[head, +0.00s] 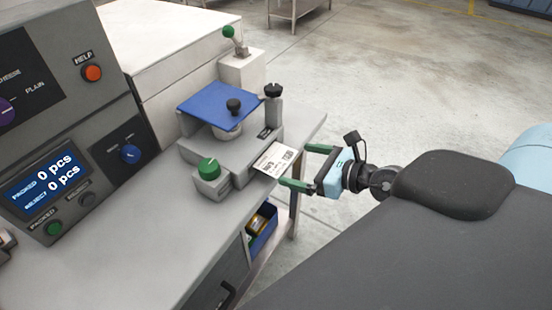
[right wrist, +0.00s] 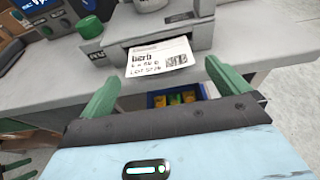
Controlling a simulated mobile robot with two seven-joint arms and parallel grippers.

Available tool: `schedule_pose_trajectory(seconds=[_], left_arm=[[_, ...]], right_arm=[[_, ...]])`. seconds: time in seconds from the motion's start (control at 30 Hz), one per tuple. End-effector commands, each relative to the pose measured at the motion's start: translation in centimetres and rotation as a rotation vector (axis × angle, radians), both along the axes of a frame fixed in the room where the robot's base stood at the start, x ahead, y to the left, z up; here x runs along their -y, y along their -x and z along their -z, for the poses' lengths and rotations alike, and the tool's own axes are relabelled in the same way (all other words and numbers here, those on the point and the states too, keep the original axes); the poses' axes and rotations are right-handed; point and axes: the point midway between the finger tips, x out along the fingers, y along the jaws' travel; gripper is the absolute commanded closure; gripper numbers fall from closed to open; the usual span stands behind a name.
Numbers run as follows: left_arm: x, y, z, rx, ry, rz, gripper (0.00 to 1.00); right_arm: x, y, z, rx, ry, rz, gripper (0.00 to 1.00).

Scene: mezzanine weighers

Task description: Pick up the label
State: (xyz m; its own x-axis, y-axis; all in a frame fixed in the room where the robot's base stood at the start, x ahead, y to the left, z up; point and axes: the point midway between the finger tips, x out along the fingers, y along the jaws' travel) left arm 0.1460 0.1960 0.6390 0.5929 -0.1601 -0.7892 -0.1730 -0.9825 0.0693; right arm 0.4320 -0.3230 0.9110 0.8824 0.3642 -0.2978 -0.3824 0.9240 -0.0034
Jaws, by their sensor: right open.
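The white label (head: 274,159) with black print sticks out of the front slot of a grey labelling unit (head: 238,150), over the counter's edge. In the right wrist view the label (right wrist: 158,56) shows printed text and a square code, and its back end is at the slot. My right gripper (head: 296,166) is open, its green fingers pointing toward the label. In the right wrist view the fingers (right wrist: 160,74) stand on either side of the label's near end, apart from it, with nothing between the tips. My left gripper does not show in the head view.
A green knob (head: 209,168) stands left of the label, and a blue plate (head: 218,103) is behind it. A control panel (head: 65,130) with a screen rises at the left. A blue bin (head: 263,232) sits below the counter (head: 150,245). The floor at the right is open.

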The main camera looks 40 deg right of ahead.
Motion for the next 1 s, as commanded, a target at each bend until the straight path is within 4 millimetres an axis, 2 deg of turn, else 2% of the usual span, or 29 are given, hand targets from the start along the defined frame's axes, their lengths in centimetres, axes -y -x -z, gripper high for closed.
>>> schedule_pose_trajectory(seconds=[0.2,0.47,0.73,1.0], left_arm=[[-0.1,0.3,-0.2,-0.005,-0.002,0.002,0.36],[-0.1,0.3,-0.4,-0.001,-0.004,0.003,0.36],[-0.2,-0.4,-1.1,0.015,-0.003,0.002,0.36],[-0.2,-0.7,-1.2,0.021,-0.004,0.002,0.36]], right_arm=[[-0.8,-1.9,0.4,0.003,-0.006,0.000,0.00],[-1.3,-2.8,0.8,0.003,-0.006,0.000,0.00],[-2.7,-6.0,1.8,0.004,-0.008,0.001,0.00],[-3.0,-6.7,2.2,0.002,-0.003,0.001,0.00]])
